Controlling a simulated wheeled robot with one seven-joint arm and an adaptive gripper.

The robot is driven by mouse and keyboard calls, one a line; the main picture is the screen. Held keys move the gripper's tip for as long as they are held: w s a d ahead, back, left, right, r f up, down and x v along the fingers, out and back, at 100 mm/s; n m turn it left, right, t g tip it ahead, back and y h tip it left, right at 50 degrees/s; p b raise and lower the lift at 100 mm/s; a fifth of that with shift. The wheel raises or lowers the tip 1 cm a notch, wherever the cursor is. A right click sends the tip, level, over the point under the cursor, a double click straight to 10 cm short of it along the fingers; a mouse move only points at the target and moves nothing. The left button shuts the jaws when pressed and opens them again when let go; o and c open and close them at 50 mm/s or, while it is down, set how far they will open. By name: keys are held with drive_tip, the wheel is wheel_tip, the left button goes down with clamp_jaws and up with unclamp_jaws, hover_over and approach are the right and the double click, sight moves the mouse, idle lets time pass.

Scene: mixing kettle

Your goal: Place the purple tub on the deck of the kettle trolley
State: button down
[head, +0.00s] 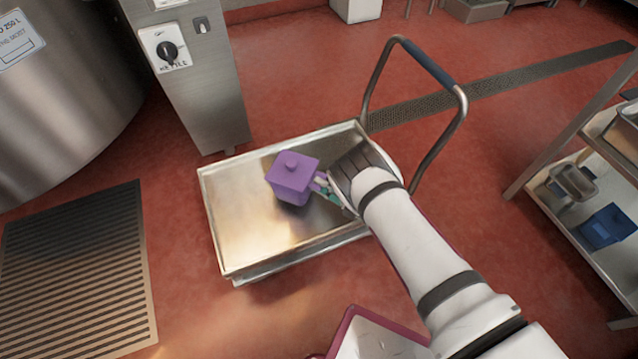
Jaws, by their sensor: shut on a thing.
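The purple tub (291,176) is a small square tub with a lid and a knob on top. It shows upright over the middle of the metal deck of the kettle trolley (237,239). My gripper (322,184) is at the tub's right side and shut on it. The gripper's fingers are partly hidden by the tub and my wrist. I cannot tell whether the tub's base touches the deck or is slightly above it. The trolley's deck has a raised rim, and its handle (432,68) rises at the far right end.
The large steel kettle (60,95) and its control post (205,95) stand at the left, behind the trolley. A floor grate (80,270) lies at the lower left. A shelf rack (560,225) with metal pans and a blue container (606,228) stands at the right. The deck around the tub is bare.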

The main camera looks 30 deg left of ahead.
sight(316, 171)
drive_tip(key=w+a, duration=0.1)
drive_tip(key=w+a+b, duration=0.1)
drive_tip(key=w, duration=0.1)
drive_tip(key=shift+w+a+f, duration=0.2)
drive_tip(key=shift+w+a, duration=0.1)
drive_tip(key=shift+a, duration=0.1)
drive_tip(key=shift+f+b, duration=1.25)
drive_tip(key=shift+f, duration=0.6)
drive_tip(key=c, duration=1.8)
unclamp_jaws()
drive_tip(key=shift+f, duration=0.1)
drive_tip(key=shift+d+r, duration=0.2)
drive_tip(key=shift+d, duration=0.1)
drive_tip(key=d+p, duration=0.1)
drive_tip(key=d, duration=0.2)
drive_tip(key=d+p, duration=0.1)
drive_tip(key=d, duration=0.3)
drive_tip(key=d+p, duration=0.1)
drive_tip(key=d, duration=0.2)
drive_tip(key=shift+s+d+p, duration=0.2)
drive_tip(key=shift+s+p, duration=0.15)
drive_tip(key=shift+s+d+f, duration=0.1)
drive_tip(key=shift+d+f, duration=0.05)
drive_tip(key=shift+d, duration=0.35)
